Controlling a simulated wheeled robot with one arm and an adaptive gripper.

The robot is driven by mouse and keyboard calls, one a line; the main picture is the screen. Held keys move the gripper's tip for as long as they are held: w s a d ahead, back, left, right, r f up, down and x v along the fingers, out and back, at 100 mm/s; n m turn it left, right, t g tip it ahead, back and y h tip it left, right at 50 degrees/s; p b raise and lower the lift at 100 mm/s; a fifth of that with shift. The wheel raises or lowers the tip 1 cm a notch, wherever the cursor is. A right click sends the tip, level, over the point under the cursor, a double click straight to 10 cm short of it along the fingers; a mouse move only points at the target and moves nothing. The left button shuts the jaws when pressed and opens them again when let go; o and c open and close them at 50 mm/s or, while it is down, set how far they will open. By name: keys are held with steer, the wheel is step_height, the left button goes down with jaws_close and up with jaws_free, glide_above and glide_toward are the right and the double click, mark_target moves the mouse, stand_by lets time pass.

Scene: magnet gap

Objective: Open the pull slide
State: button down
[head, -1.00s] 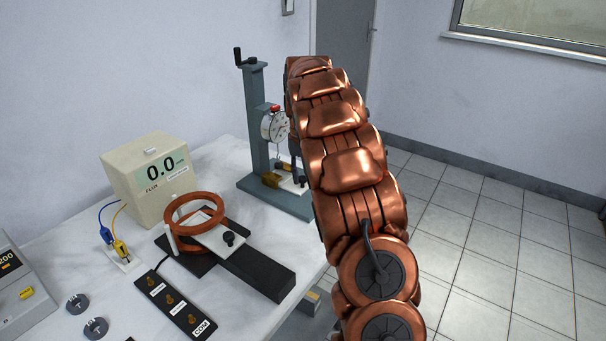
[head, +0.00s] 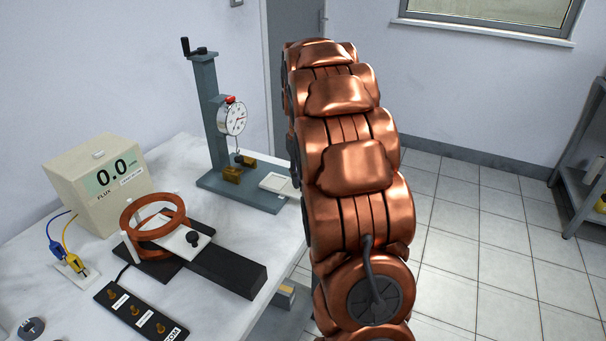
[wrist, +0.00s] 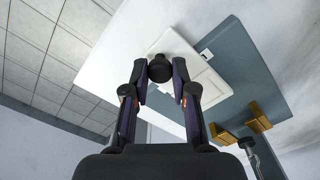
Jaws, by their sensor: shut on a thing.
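The flat white slide (head: 276,184) lies on the grey base of the dial gauge stand, at the base's right end. In the head view its right end is hidden behind my arm. In the wrist view the white slide (wrist: 188,57) reaches past the grey base, and a black knob (wrist: 160,70) stands on it. My gripper (wrist: 160,74) is shut on this knob, one finger on each side. The gripper itself is hidden in the head view.
The gauge stand (head: 207,110) has a dial (head: 232,119) and brass blocks (head: 232,175) beside the slide. A copper coil (head: 130,226), another white plate with a knob (head: 192,239) and a flux meter (head: 85,190) stand at left. Open floor lies right of the table.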

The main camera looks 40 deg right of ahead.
steer(key=c, duration=0.9)
jaws_free()
steer(key=shift+c, duration=0.2)
step_height(320, 180, up, 12)
stand_by(0.8)
